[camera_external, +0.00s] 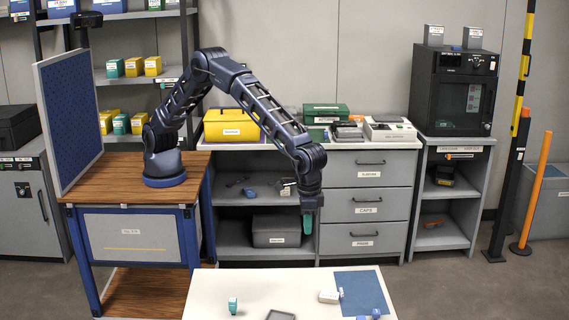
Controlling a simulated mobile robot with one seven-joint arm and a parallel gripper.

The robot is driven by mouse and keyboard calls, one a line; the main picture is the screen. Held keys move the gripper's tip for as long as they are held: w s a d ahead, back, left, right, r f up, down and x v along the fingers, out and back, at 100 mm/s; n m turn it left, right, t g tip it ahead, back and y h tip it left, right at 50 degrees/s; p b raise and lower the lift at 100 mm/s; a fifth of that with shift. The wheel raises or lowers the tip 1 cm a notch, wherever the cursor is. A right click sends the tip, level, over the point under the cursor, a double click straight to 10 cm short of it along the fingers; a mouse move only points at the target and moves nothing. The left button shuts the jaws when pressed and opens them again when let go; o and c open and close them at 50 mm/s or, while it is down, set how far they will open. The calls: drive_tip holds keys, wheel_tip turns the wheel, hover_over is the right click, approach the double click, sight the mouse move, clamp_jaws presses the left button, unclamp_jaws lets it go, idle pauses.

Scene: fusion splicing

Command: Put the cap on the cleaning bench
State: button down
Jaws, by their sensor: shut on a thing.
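My gripper (308,210) points down in front of the drawer cabinet, at the end of my outstretched arm. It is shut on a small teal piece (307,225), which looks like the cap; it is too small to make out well. The piece hangs in the air behind and above the far edge of a pale table (260,282) in the foreground, which may be the cleaning bench; no label on it is readable. A blue mat (362,291) lies on its right part.
On the pale table are a teal item (232,305), a dark tray (281,315), a white box (328,296) and small blue pieces (376,313). Its middle is mostly clear. The cabinet has a drawer labelled CAPS (366,205). A perforated blue panel (70,120) stands left.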

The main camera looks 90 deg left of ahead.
sight(306, 276)
wheel_tip(306, 276, down, 16)
drive_tip(key=shift+f, duration=0.2)
idle(0.4)
drive_tip(key=shift+f, duration=0.2)
drive_tip(key=c, duration=1.3)
unclamp_jaws()
drive_tip(key=shift+o, duration=0.2)
drive_tip(key=shift+r, duration=0.1)
